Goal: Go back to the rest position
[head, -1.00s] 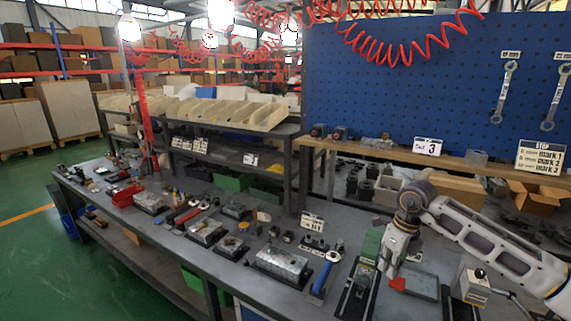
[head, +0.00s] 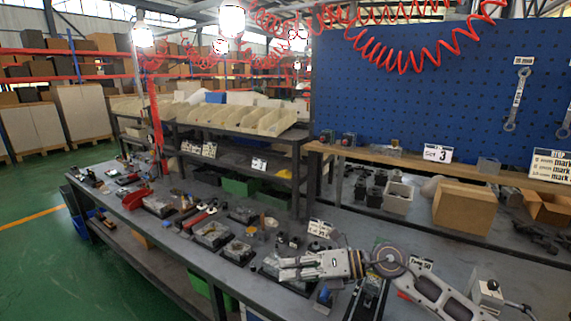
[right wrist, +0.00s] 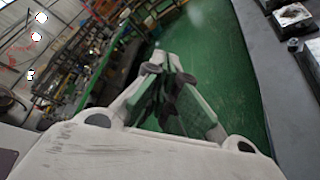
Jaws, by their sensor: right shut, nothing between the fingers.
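My right gripper (head: 284,268) is in the lower middle of the head view, above the workbench (head: 190,262), and points left. Its fingers are together and hold nothing. In the right wrist view the closed fingers (right wrist: 160,66) point out over the green floor. The gripper covers part of a metal valve block on the bench. My left gripper is not in view.
Several valve blocks and tools, among them a metal block (head: 212,234) and a red bin (head: 136,199), lie along the bench. Cardboard boxes (head: 464,207) stand at the right under a blue pegboard (head: 440,90). Green floor (head: 40,240) is clear at the left.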

